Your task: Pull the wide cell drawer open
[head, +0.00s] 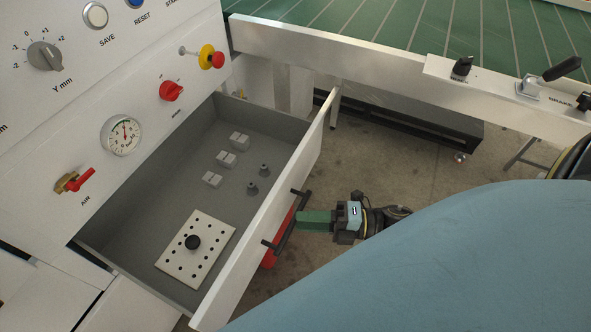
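The wide cell drawer (258,262) stands pulled well out from the white machine front, and its grey inside shows. My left gripper is not in view.
The drawer holds a perforated plate with a black knob (197,255), several light blocks (226,159) and two grey pegs (252,188). A white rail (380,62) runs above a black low unit (420,124).

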